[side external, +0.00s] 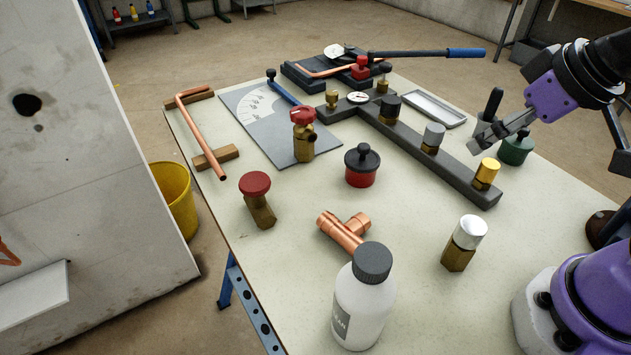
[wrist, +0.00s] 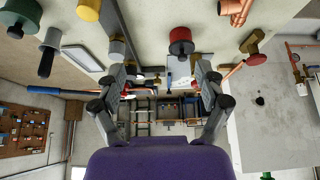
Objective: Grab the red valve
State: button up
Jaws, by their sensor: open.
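Two red-topped brass fittings stand on the table in the side view. One has a round, flat red knob (side external: 255,185) on a hexagonal brass body, at the left front. The other is a brass valve with a red handle (side external: 303,130), farther back beside the grey plate. The round red knob also shows at the upper right of the wrist view (wrist: 257,58). My gripper (side external: 483,140) is open and empty above the right side of the table, far from both. In the wrist view its fingers (wrist: 165,75) are spread apart.
A dark manifold (side external: 410,142) with several capped fittings lies between my gripper and both red-topped fittings. A red pot with black lid (side external: 361,170), copper tee (side external: 340,230), white bottle (side external: 362,305) and silver-capped fitting (side external: 463,245) stand nearby. A green pot (side external: 516,150) is close to my gripper.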

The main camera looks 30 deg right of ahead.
jog(key=g, duration=0.1)
send_over(306, 128)
jog(key=s, duration=0.4)
notch_tip(306, 128, down, 3)
jog(key=shift+m, duration=0.4)
jog(key=x, duration=0.6)
jog(key=shift+a, duration=0.1)
jog(key=shift+x, duration=2.75)
jog(key=shift+r, duration=0.1)
grip_shut()
